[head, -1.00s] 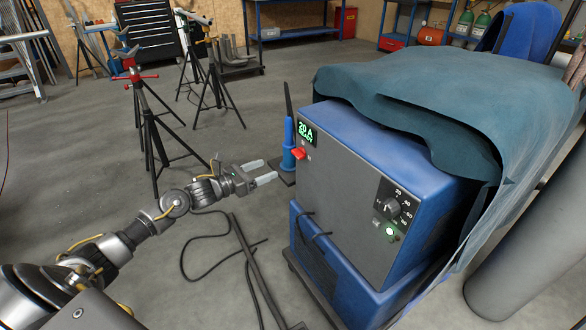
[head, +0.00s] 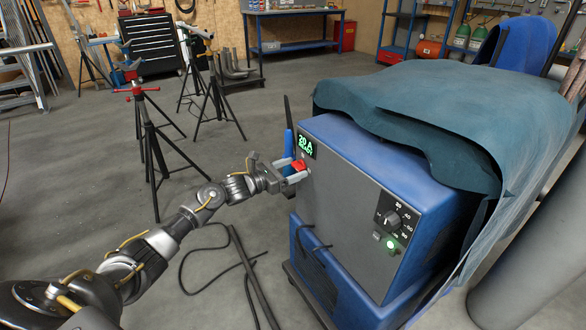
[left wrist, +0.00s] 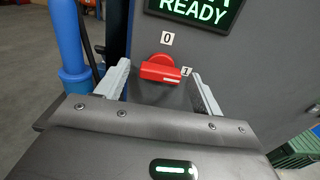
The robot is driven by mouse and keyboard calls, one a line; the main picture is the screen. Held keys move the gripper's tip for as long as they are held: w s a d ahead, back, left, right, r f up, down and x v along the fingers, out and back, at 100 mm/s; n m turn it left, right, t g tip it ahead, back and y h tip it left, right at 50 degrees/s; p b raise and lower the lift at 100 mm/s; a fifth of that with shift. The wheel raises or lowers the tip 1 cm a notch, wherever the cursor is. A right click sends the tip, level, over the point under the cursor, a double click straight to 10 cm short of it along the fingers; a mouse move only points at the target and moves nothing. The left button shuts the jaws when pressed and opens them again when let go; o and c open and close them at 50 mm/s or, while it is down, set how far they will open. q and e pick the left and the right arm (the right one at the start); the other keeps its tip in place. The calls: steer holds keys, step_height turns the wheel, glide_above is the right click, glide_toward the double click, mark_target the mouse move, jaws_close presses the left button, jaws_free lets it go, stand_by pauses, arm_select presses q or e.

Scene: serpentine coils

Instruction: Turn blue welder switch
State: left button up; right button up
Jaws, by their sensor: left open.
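The blue welder (head: 430,175) stands at the centre right with a grey front panel. Its red switch (head: 299,165) is at the panel's upper left, below a lit green display (head: 306,147) reading 20 A READY. In the left wrist view the red switch (left wrist: 161,69) lies roughly level, its white-marked end toward the "1" label, with "0" above it. My left gripper (head: 297,171) is open, its fingers on either side of the switch. In the left wrist view a gap shows between the switch and each finger (left wrist: 160,86). My right gripper is not in view.
A blue cylinder (left wrist: 68,40) stands close left of the welder panel. A dial (head: 391,219) and green lamp (head: 391,244) are on the panel's right. A teal cloth (head: 440,95) covers the top. Cables (head: 215,262) lie on the floor; tripod stands (head: 150,140) are behind my arm.

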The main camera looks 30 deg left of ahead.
arm_select(q)
steer(key=shift+w+d, duration=0.15)
steer(key=shift+w, duration=0.15)
steer(key=c, duration=1)
